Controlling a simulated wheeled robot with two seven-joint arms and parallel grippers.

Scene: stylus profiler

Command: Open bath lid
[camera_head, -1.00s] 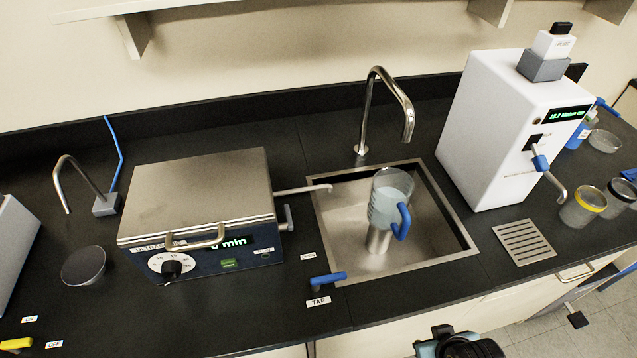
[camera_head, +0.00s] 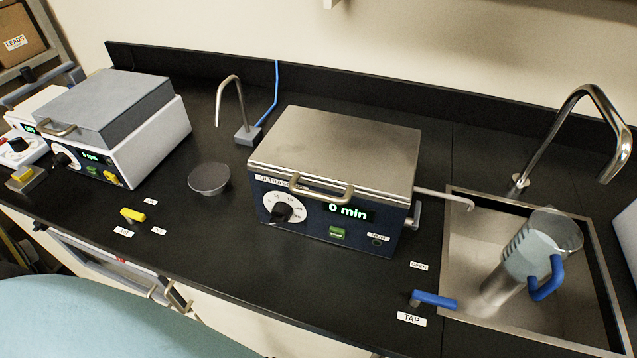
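The ultrasonic bath (camera_head: 330,222) stands on the black bench in the middle of the head view. Its flat metal lid (camera_head: 345,148) lies shut on top. A bar handle (camera_head: 318,193) runs along the lid's front edge. The front panel has a dial and a display reading 0 min. A drain spout (camera_head: 447,197) sticks out on its right over the sink. Neither gripper is in view. A large pale teal shape at the lower left is part of me.
A jug with a blue handle (camera_head: 538,247) is in the sink (camera_head: 472,265) at the right, under a curved tap. A blue tap lever (camera_head: 433,299) is in front. A dark round dish (camera_head: 209,179) and a grey-lidded device (camera_head: 105,105) are to the left.

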